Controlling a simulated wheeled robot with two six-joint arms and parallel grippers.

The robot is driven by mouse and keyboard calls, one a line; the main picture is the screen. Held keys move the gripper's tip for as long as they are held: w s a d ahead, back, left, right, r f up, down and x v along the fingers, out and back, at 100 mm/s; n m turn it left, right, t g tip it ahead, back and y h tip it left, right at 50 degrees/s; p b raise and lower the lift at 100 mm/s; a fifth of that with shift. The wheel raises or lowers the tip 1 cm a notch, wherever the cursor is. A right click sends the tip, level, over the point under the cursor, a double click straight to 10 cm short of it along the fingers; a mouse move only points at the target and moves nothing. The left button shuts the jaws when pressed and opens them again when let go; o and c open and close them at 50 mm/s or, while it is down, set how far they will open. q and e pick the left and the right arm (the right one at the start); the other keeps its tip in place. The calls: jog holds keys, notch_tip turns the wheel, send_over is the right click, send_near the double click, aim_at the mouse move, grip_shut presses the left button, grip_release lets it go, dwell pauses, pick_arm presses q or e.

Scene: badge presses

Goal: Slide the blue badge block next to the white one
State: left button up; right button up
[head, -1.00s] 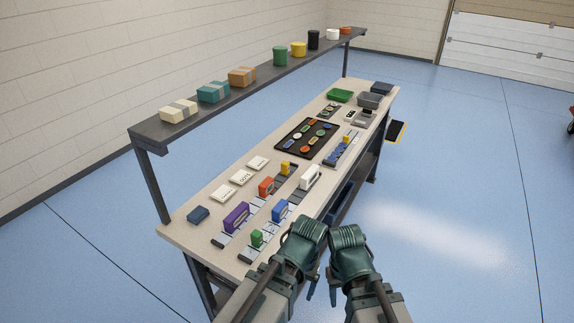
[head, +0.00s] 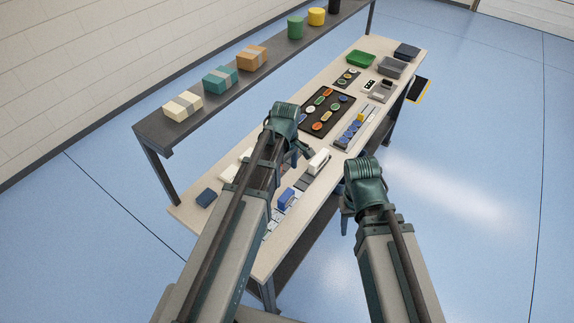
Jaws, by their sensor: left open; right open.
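The blue badge block (head: 287,199) sits on the front rail, nearer me and to the left of the white badge block (head: 318,162). There is a gap between the two blocks along the rail. My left gripper (head: 299,156) is open and hangs over the table, just behind and left of the white block. Its arm passes across the rails and hides the purple, orange, yellow and green blocks. My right gripper (head: 347,217) is open, off the table's front edge, to the right of the blue block. Neither gripper holds anything.
A black tray (head: 345,102) of badges lies beyond the rails, with a strip of blue pieces (head: 352,132) beside it. A green bin (head: 361,59) and a grey bin (head: 391,67) stand at the far end. A shelf (head: 160,133) runs above the back edge.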

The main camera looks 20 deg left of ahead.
aim_at(287, 194)
pick_arm(q)
notch_tip(287, 194, down, 14)
jog(key=b, duration=1.3)
jog(key=shift+b, duration=0.35)
jog(key=shift+r, duration=0.1)
jog(key=c, duration=1.1)
jog(key=shift+c, duration=0.2)
jog(key=shift+w, duration=0.15)
jog(key=shift+w+d, duration=0.7)
jog(key=shift+w, duration=1.15)
jog(key=shift+w+d, duration=0.65)
jog(key=shift+w, duration=1.15)
jog(key=shift+w+d, duration=0.7)
jog(key=shift+w, duration=1.15)
jog(key=o, duration=1.1)
jog(key=shift+o, duration=0.2)
